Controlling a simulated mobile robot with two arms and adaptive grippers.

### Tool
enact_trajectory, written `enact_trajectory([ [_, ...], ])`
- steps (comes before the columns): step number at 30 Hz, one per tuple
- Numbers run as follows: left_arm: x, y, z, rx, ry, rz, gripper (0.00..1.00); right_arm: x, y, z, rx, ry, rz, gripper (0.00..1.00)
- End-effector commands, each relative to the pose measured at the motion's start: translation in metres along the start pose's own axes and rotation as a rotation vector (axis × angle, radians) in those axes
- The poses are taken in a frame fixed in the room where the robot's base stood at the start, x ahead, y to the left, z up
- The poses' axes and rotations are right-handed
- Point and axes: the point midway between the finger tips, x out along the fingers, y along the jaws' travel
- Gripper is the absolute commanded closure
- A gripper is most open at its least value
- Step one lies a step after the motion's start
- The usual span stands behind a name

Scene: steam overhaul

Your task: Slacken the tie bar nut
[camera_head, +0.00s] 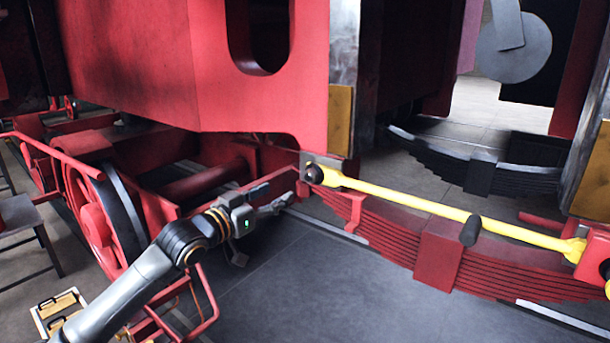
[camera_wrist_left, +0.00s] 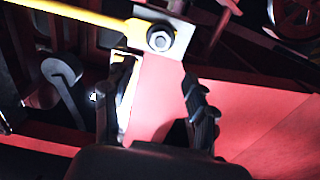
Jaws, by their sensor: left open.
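A yellow tie bar (camera_head: 400,204) runs across the right half of the head view, above a red leaf spring. At its left end a dark round nut (camera_head: 314,173) sits against a metal plate. My right gripper is out of view.
The red leaf spring (camera_head: 438,254) lies under the bar, and a black sleeve (camera_head: 471,230) crosses the bar. A large red frame plate (camera_head: 230,90) overhangs above my gripper. A red spoked wheel (camera_head: 95,220) stands at left. The grey floor (camera_head: 310,275) is clear.

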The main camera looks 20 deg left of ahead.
Motion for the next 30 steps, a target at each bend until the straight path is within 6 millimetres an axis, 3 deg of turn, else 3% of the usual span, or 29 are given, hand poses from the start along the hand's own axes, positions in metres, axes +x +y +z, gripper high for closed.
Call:
enact_trajectory([
  [6, 0.044, 0.001, -0.005, -0.002, 0.002, 0.0, 0.43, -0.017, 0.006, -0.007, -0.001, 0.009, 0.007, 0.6],
  [15, 0.095, 0.001, -0.004, 0.0, 0.001, -0.001, 0.43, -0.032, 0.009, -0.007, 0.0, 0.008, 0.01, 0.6],
  [21, 0.113, 0.0, -0.002, 0.001, 0.001, 0.0, 0.43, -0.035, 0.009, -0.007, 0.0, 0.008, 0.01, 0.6],
  [30, 0.119, 0.0, 0.0, 0.002, 0.001, 0.0, 0.43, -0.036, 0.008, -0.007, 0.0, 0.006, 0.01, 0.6],
])
